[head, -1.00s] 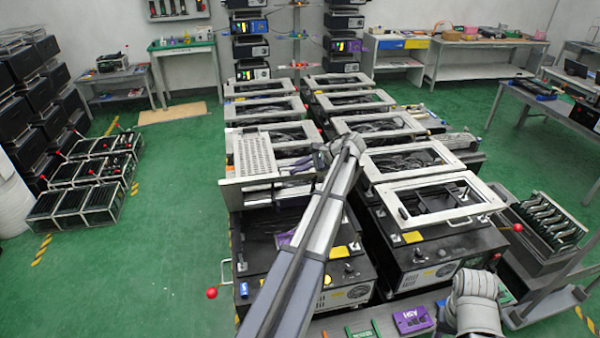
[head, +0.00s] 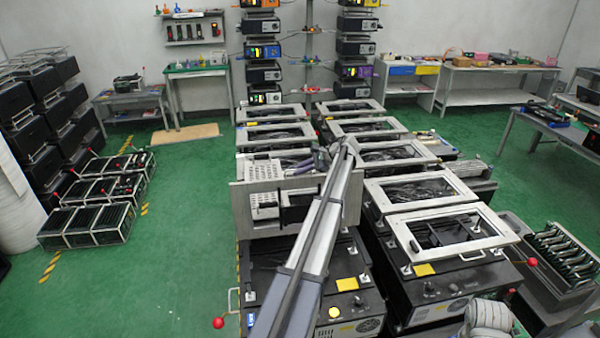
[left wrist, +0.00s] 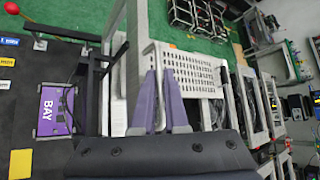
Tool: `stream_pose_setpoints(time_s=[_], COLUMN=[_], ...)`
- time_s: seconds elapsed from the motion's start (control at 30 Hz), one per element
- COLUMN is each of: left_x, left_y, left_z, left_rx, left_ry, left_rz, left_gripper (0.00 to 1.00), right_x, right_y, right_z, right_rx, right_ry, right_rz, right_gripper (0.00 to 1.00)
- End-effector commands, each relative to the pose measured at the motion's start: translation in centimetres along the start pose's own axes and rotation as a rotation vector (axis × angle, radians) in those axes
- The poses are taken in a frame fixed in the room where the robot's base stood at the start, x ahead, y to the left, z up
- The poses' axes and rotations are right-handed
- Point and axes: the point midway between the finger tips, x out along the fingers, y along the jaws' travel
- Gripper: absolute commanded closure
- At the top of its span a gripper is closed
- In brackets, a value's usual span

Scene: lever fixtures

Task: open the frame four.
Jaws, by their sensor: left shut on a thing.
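The light grey frame (head: 246,222) in the left column of fixtures stands tilted up, steeply raised above its black base (head: 262,265). My left gripper (head: 324,158) is at the raised frame's upper right part. In the left wrist view its purple fingers (left wrist: 160,95) are close together on a pale edge of the frame (left wrist: 136,65), shut on it. The exact contact is partly hidden by the fingers. A perforated white plate (left wrist: 190,72) shows just beyond them. I cannot read a number on this frame. My right gripper is not in view; only part of that arm shows at the bottom right.
Other framed fixtures stand close behind and in the right column, with a near flat frame (head: 465,235) beside my arm. Red ball-ended levers (head: 219,322) and (head: 532,262) stick out at the sides. Green floor (head: 170,260) is clear on the left.

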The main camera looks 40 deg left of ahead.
Motion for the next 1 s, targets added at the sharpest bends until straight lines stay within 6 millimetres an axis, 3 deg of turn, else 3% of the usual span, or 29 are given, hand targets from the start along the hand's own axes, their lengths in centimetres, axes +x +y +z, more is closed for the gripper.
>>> stream_pose_setpoints(time_s=[0.4, 0.43, 0.67, 1.0], left_x=[0.03, 0.03, 0.03, 0.06], left_y=[-0.02, -0.02, 0.02, 0.12], left_z=[-0.03, -0.04, -0.03, -0.08], left_rx=[-0.001, -0.001, -0.001, -0.001], left_ry=[0.001, 0.001, 0.001, 0.003], left_rz=[0.001, 0.001, 0.002, 0.005], left_gripper=[1.00, 0.85, 0.60, 0.59], right_x=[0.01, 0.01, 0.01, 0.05], right_y=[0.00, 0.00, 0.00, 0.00], right_z=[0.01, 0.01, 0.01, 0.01], right_rx=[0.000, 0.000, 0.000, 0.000], right_ry=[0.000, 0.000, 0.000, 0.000], right_rz=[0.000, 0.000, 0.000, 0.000], right_gripper=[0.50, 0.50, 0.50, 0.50])
